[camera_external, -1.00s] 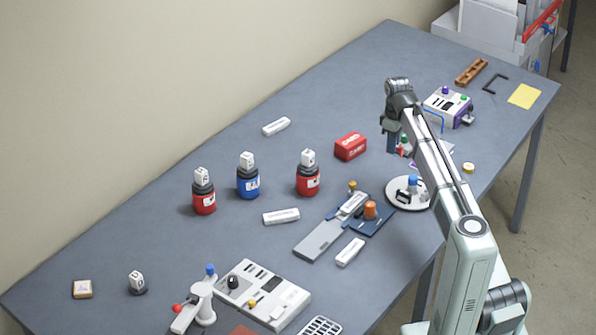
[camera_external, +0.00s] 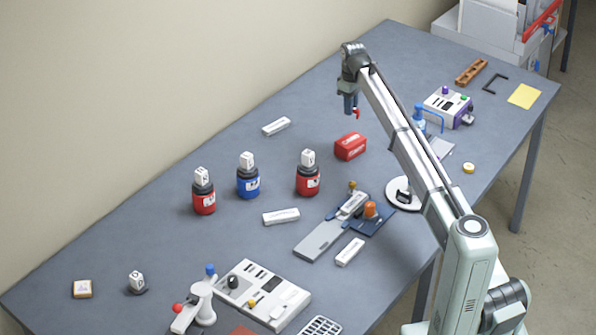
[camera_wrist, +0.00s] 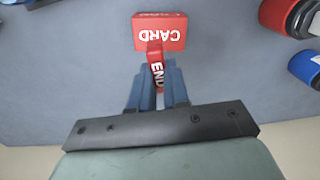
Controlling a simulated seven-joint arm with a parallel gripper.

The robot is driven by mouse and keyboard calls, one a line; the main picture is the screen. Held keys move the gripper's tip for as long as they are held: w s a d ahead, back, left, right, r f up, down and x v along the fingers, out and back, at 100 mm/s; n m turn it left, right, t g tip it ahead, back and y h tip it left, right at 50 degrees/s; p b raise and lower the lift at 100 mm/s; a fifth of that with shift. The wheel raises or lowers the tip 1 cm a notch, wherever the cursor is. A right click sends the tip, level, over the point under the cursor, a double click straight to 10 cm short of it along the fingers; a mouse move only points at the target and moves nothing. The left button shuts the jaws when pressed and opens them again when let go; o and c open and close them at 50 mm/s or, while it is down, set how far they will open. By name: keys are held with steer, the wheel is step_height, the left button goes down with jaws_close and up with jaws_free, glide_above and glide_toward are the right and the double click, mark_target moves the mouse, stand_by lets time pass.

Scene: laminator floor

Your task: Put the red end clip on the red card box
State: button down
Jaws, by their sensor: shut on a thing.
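The red card box (camera_external: 350,147) lies on the table near its middle. In the wrist view the card box (camera_wrist: 160,34), lettered CARD, is just beyond my fingertips. My gripper (camera_external: 352,108) is raised above the table, up and slightly to the right of the box in the outside view. It is shut on the red end clip (camera_wrist: 156,62), lettered END, which sticks out past the blue fingers (camera_wrist: 158,90). The clip overlaps the near edge of the box in the wrist view; I cannot tell whether they touch there, but the outside view shows the gripper well above the box.
Red and blue bottles (camera_external: 248,178) stand left of the box. A white bar (camera_external: 276,127) lies behind it. A slide fixture with an orange knob (camera_external: 370,209) is in front. A purple-sided device (camera_external: 449,108) is at right. Bare table surrounds the box.

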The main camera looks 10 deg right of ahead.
mark_target(347, 140)
step_height(347, 140, down, 9)
steer(key=shift+f, duration=0.15)
stand_by(0.4)
steer(key=shift+f, duration=0.1)
steer(key=c, duration=1.1)
jaws_free()
step_height(347, 140, up, 12)
steer(key=shift+r, duration=0.15)
